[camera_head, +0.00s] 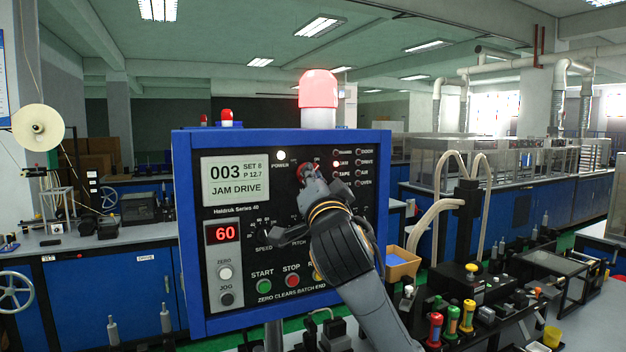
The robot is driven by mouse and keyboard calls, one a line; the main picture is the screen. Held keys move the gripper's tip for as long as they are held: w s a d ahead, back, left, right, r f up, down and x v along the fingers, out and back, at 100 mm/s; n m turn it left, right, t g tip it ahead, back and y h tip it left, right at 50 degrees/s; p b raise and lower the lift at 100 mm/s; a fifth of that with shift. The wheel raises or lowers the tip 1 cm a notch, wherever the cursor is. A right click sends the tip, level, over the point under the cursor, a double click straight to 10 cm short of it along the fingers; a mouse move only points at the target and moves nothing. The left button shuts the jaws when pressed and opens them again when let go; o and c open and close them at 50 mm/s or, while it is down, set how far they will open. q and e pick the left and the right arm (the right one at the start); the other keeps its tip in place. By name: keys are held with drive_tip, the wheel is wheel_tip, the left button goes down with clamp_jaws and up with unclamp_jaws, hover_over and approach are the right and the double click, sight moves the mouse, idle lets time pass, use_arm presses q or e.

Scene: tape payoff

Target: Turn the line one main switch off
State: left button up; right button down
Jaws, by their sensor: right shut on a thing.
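A blue control box (186,240) with a black front panel stands close in front of me. Its main switch (308,167), a red rotary knob, is at the upper middle of the panel, beside a lit white POWER lamp (281,155). My right gripper (310,178) reaches up from the lower right and is shut on the knob. The fingers cover most of the knob, so I cannot tell which position it points to. My left gripper is not in view.
A red beacon (318,90) is lit on top of the box. START (264,287) and STOP (292,281) buttons sit below, close to my right arm. Benches with a tape reel (38,128) stand left. A machine bench with colored handles (451,322) is at lower right.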

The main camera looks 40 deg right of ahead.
drive_tip(key=shift+d+f+n+t+y+b, duration=0.1)
drive_tip(key=shift+n+t+y+b, duration=0.6)
drive_tip(key=shift+n+y, duration=2.25)
drive_tip(key=shift+d+r+n+t+y+b, duration=0.1)
drive_tip(key=shift+n+t+y+b, duration=0.5)
drive_tip(key=shift+n, duration=4.6)
drive_tip(key=shift+d+f+n+t+y+b, duration=0.1)
drive_tip(key=shift+n+t+y+b, duration=0.2)
drive_tip(key=shift+n+y+b, duration=2.5)
drive_tip(key=n+h+p, duration=0.1)
drive_tip(key=n+p, duration=0.2)
drive_tip(key=shift+h, duration=0.25)
drive_tip(key=c, duration=1.4)
unclamp_jaws()
drive_tip(key=shift+s, duration=0.1)
